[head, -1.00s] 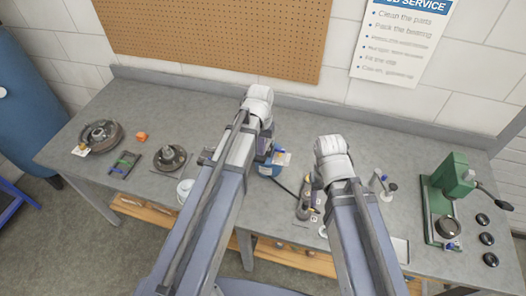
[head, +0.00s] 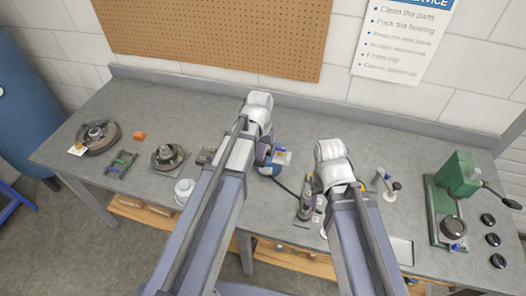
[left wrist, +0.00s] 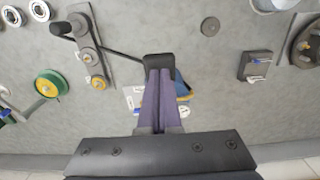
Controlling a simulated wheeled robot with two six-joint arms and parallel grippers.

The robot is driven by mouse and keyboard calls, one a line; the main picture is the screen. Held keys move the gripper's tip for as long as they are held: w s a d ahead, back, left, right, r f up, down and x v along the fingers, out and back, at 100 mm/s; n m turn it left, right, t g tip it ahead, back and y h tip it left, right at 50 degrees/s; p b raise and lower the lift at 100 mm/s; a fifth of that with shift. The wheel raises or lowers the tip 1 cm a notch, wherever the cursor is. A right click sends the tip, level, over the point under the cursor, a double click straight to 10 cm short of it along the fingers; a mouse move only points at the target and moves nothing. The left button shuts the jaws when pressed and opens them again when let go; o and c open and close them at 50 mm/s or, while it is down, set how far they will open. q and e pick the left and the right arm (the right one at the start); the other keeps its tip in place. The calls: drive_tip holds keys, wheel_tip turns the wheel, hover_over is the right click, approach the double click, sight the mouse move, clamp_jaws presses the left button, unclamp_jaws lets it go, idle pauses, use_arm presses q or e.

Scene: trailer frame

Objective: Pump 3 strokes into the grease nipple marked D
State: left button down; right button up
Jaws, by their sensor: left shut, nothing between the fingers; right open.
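My left gripper (head: 266,160) is over the middle of the bench, with its fingers shut and empty in the left wrist view (left wrist: 160,98). Just beyond the fingers is a blue and yellow thing with a white label (left wrist: 182,88), partly hidden; it also shows in the head view (head: 272,168). A black hose (left wrist: 122,52) runs from it to a grey unit with round parts and a dark handle (left wrist: 88,55), which stands beside my right arm in the head view (head: 305,206). My right gripper (head: 322,186) is open near this unit, mostly hidden by my arm. No letter D is legible.
The back strip of bench is clear.

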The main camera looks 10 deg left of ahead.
idle(0.3)
use_arm(q)
drive_tip(key=shift+s+f+b, duration=0.2)
drive_tip(key=shift+f+b, duration=1)
drive_tip(key=shift+f, duration=0.1)
